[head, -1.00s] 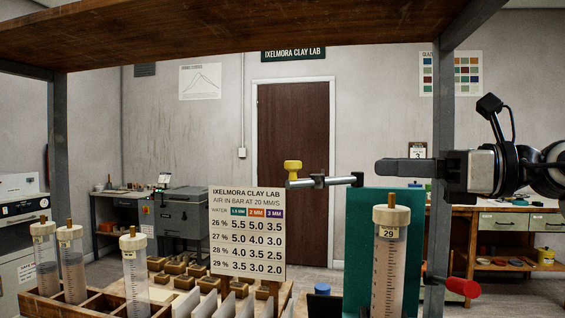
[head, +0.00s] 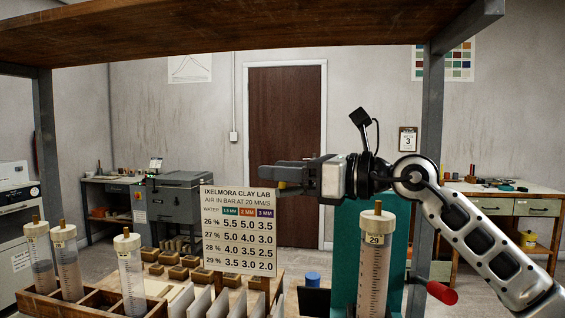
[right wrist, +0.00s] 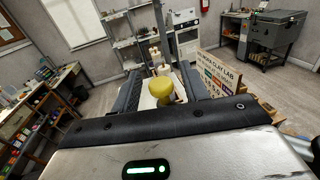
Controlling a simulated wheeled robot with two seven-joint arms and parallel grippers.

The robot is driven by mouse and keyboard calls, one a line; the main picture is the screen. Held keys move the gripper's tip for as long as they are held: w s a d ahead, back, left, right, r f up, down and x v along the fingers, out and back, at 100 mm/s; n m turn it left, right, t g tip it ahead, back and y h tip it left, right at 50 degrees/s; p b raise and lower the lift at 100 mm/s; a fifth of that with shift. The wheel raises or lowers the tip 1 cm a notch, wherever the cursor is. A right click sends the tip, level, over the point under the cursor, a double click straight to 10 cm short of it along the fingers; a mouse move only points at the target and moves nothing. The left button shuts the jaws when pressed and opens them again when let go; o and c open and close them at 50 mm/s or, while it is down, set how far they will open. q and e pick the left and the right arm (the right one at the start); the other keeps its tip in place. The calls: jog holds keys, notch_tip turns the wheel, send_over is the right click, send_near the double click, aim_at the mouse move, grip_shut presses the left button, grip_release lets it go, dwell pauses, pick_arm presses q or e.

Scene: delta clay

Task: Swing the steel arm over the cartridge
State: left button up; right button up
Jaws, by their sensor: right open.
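The cartridge (head: 374,270) is a clear upright tube with a cream cap and a label reading 29. It stands in front of a green panel (head: 398,235). My right gripper (head: 268,174) is up and left of the cartridge, pointing left. In the right wrist view it is open, and the yellow knob (right wrist: 162,90) of the steel arm shows between its two fingers. I cannot tell whether they touch the knob. In the head view my gripper hides most of the steel arm. My left gripper is not in view.
A sign with a number table (head: 239,232) stands just below and left of my gripper. A wooden rack (head: 100,305) holds several other tubes at the left. A red handle (head: 441,293) sticks out right of the panel. A wooden shelf (head: 220,30) crosses overhead.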

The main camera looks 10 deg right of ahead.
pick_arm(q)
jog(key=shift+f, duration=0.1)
pick_arm(e)
jog(key=shift+w+a, duration=0.1)
jog(key=shift+a, duration=0.05)
jog(key=shift+c, duration=0.4)
grip_shut()
